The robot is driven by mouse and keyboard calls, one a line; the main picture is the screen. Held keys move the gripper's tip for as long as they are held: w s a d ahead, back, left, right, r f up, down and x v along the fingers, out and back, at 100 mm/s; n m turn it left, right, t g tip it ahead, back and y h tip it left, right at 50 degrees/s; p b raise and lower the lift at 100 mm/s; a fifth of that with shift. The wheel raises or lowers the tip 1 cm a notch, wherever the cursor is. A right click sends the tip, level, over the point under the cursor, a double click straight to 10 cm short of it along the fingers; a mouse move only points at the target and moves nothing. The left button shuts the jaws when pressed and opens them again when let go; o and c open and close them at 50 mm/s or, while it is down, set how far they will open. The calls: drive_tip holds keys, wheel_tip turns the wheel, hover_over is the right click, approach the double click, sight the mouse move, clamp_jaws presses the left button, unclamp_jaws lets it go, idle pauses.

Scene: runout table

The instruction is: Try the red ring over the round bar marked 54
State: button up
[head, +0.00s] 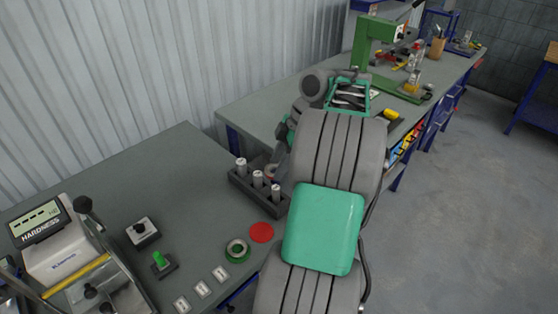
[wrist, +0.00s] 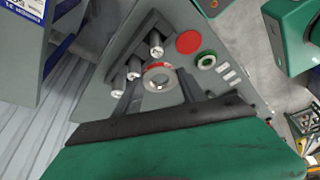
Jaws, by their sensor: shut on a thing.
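The red ring (wrist: 159,77), a metal ring with a red part on its rim, is between the fingertips of my gripper (wrist: 158,84) in the wrist view. My gripper is shut on it. Three upright metal round bars, the far one (head: 241,166), the middle one (head: 257,179) and the near one (head: 276,192), stand in a dark rack (head: 252,193). Their marks are too small to read, so I cannot tell which is 54. The ring is beside the bars, apparently over none of them. In the head view my arm hides much of the gripper.
A red disc (head: 262,232) and a green ring (head: 237,250) lie near the rack, with several white tags (head: 202,289). A hardness tester (head: 62,252) stands at left, near a small block with a green knob (head: 160,261). The back of the bench (head: 150,165) is clear.

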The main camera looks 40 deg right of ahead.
sight(276, 187)
drive_tip(key=shift+s+d, duration=0.15)
drive_tip(key=shift+f, duration=0.3)
wheel_tip(276, 187, down, 5)
drive_tip(key=b, duration=0.5)
drive_tip(key=shift+r, duration=0.1)
drive_tip(key=shift+f+b, duration=0.55)
drive_tip(key=shift+f, duration=0.05)
idle(0.6)
drive_tip(key=o, duration=1.6)
